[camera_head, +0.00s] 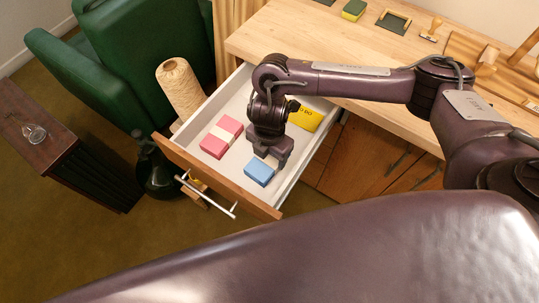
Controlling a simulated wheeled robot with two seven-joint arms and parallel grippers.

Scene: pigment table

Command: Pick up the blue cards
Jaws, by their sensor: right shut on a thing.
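A small blue block that looks like a stack of blue cards (259,172) lies in the open drawer (187,157), near its front right corner. My right gripper (268,160) points down into the drawer and is shut on the blue cards, at their far edge. The gripper's body hides part of their far side. I cannot tell whether the cards are lifted off the drawer floor. My left gripper is not in view.
A pink pack with a pale band (221,137) and a yellow pack (304,117) lie in the drawer. The drawer walls surround my gripper. A wooden tabletop (290,42) is behind. A twine cone (181,88) and green armchair (110,70) stand left.

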